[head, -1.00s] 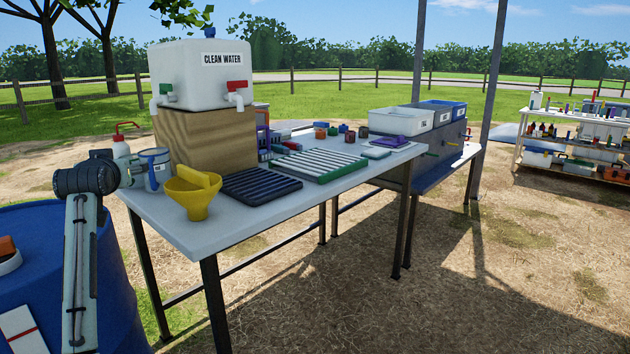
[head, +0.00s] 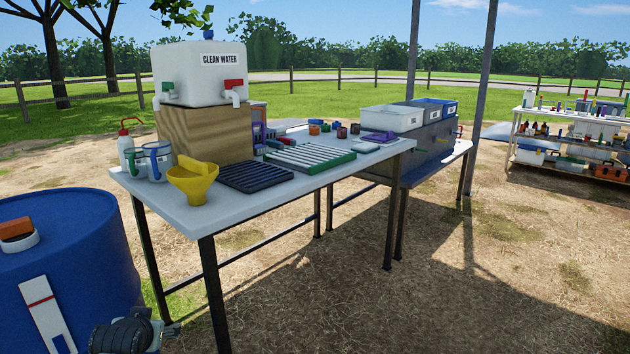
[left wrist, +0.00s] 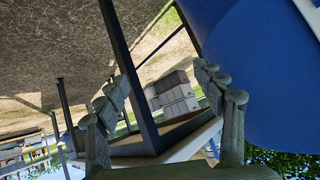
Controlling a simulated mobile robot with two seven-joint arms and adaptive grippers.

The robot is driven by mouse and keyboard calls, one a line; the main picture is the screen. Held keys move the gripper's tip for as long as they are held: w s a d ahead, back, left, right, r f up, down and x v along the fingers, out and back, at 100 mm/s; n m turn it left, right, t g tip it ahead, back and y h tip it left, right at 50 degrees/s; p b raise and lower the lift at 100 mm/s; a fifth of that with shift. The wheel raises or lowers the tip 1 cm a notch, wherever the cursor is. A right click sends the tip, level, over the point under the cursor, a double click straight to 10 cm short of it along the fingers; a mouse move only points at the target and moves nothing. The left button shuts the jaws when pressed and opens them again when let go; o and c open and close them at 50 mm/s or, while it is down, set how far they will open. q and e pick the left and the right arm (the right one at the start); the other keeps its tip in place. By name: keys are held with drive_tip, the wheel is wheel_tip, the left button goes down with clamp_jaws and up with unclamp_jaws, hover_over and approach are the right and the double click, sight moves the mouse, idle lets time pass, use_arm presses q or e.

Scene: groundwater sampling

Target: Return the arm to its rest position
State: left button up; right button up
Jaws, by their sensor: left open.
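My left gripper (left wrist: 161,74) shows in the left wrist view with its two fingers spread apart and nothing between them. Beyond the fingers the picture is upside down, with a dark table leg (left wrist: 130,70) and the blue barrel (left wrist: 262,75) close by. In the head view only a dark joint of my left arm shows at the bottom edge, in front of the blue barrel (head: 85,240); the gripper itself is out of that picture. My right gripper is in neither view.
The white table (head: 215,215) holds a yellow funnel (head: 192,183), a dark rack (head: 250,177), a white-and-green rack (head: 310,156) and jugs. A clean water tank (head: 195,75) stands on a wooden block. Bare ground (head: 400,310) lies open at the right.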

use_arm(q)
drive_tip(key=s+d+f+g, duration=0.2)
drive_tip(key=s+d+f, duration=0.1)
drive_tip(key=s+f, duration=0.4)
drive_tip(key=s+d+f+m+g+h, duration=0.1)
drive_tip(key=s+d+f+g, duration=0.1)
drive_tip(key=s+f, duration=0.6)
drive_tip(key=s+d+f+m+g+h, duration=0.1)
drive_tip(key=s+f, duration=0.7)
drive_tip(key=s, duration=0.9)
drive_tip(key=d+g, duration=0.1)
drive_tip(key=d, duration=0.1)
drive_tip(key=shift+d, duration=0.3)
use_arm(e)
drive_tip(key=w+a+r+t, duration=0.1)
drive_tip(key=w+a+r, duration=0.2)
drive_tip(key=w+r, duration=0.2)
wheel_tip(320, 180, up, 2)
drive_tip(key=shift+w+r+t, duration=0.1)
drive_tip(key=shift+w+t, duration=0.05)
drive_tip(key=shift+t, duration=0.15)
